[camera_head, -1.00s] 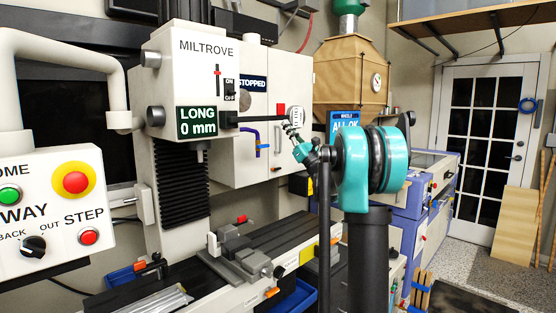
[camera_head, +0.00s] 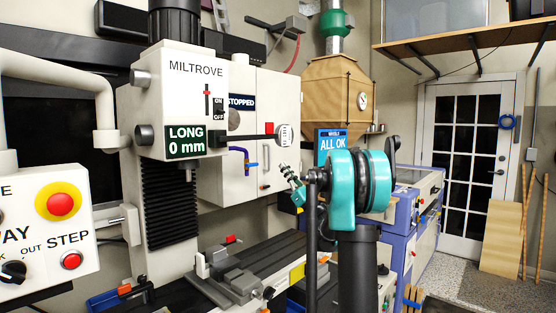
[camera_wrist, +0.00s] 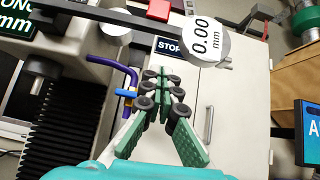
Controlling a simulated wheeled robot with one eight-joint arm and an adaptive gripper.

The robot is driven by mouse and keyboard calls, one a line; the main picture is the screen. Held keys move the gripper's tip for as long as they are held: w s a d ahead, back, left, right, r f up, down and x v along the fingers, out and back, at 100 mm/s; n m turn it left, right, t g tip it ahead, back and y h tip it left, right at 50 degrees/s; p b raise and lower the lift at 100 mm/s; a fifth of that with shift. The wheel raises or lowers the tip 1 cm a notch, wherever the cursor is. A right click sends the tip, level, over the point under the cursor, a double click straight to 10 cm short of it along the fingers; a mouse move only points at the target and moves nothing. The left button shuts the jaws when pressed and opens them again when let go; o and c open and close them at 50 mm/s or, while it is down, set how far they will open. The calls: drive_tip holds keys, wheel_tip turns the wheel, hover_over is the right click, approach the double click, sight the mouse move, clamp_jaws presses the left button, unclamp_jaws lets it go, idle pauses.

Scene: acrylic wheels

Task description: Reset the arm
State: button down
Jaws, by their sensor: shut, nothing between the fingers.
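My gripper (camera_wrist: 163,100) shows in the wrist view with its green fingers drawn together at the tips and nothing between them. In the head view my gripper (camera_head: 291,178) is small, in front of the white cabinet and just below the round dial gauge (camera_head: 284,134). My teal arm joint (camera_head: 358,188) stands to the right of it, on a dark column. The gauge (camera_wrist: 207,40) reads 0.00 mm in the wrist view, beyond and to the right of the fingertips. The gripper appears clear of the gauge and the cabinet.
The Miltrove mill (camera_head: 196,100) shows LONG 0 mm. Its vise (camera_head: 238,282) sits on the bed below. A control box (camera_head: 45,225) with a red stop button is at left. A blue ALL OK screen (camera_head: 332,142) is behind my arm.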

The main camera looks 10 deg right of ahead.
drive_tip(key=s+d+f+m+g+h, duration=0.2)
drive_tip(key=s+f+m+h, duration=0.2)
drive_tip(key=f+m+h, duration=0.55)
drive_tip(key=s+d+f+m+g+h, duration=0.15)
drive_tip(key=s+f+m+h, duration=0.4)
drive_tip(key=m, duration=0.75)
drive_tip(key=s+d+f+m+g+h, duration=0.1)
drive_tip(key=s+f+m+g+h, duration=0.3)
drive_tip(key=f+m, duration=0.6)
drive_tip(key=s+a+f+m+g, duration=0.2)
drive_tip(key=s+f, duration=0.4)
drive_tip(key=s, duration=0.3)
drive_tip(key=s+a+f+m+g+y, duration=0.1)
drive_tip(key=s+a+f+m+g, duration=0.2)
drive_tip(key=s+f, duration=0.4)
drive_tip(key=s+a+f+m+g+y, duration=0.1)
drive_tip(key=s+a+f+m+g, duration=0.2)
drive_tip(key=s+f+m, duration=0.3)
drive_tip(key=s+f+g, duration=0.1)
drive_tip(key=s, duration=0.4)
drive_tip(key=shift+s+a+f, duration=0.15)
drive_tip(key=shift+a+f, duration=0.05)
drive_tip(key=shift+f, duration=0.05)
drive_tip(key=shift+m+g, duration=0.25)
